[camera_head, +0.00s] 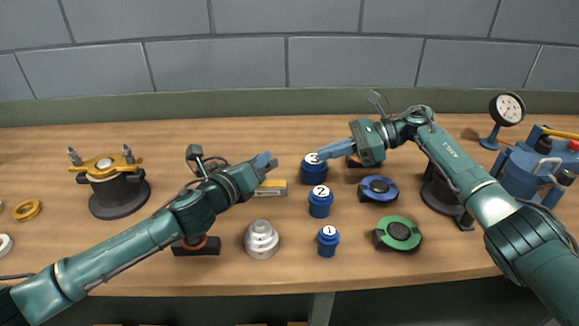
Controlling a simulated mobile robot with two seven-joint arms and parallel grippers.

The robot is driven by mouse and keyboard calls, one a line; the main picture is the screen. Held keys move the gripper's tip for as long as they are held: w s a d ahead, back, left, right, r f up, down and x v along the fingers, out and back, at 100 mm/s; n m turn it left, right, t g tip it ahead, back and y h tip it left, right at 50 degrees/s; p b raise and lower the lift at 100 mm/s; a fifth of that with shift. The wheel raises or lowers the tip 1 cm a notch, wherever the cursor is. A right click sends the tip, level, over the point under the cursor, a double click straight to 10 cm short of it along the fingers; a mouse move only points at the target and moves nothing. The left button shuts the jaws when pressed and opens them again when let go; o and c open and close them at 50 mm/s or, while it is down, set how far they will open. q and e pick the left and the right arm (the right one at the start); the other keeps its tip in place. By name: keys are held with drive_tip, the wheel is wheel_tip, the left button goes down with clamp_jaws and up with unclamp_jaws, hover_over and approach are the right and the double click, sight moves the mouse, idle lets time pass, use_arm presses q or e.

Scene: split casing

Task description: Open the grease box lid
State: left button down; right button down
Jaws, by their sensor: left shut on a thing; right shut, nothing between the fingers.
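My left gripper (265,160) reaches in from the left over the middle of the bench. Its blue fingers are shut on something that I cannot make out. Just below the fingertips lies a small yellow and grey box (272,189), partly hidden behind the gripper. I cannot tell whether it is the grease box, and no lid shows clearly. My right gripper (323,153) reaches in from the right, shut and empty. Its fingertips overlap the top of the blue cylinder numbered 3 (313,175); I cannot tell whether they touch it.
Blue cylinders 2 (320,205) and 1 (327,241) stand in front. A stepped metal piece (262,240), blue disc (378,188) and green disc (398,233) are nearby. A yellow-topped fixture (107,182) stands left; a dial gauge (508,108) and blue machine (530,170) stand right.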

drive_tip(key=x, duration=1)
drive_tip(key=shift+s+a+f, duration=0.2)
drive_tip(key=shift+f, duration=0.05)
drive_tip(key=shift+a+r, duration=0.25)
drive_tip(key=shift+r, duration=0.2)
drive_tip(key=shift+a+r, duration=0.3)
drive_tip(key=shift+r, duration=0.2)
use_arm(q)
drive_tip(key=c, duration=1.3)
unclamp_jaws()
drive_tip(key=shift+s+d, duration=0.1)
drive_tip(key=shift+d, duration=0.05)
drive_tip(key=shift+c, duration=0.2)
drive_tip(key=shift+f, duration=0.1)
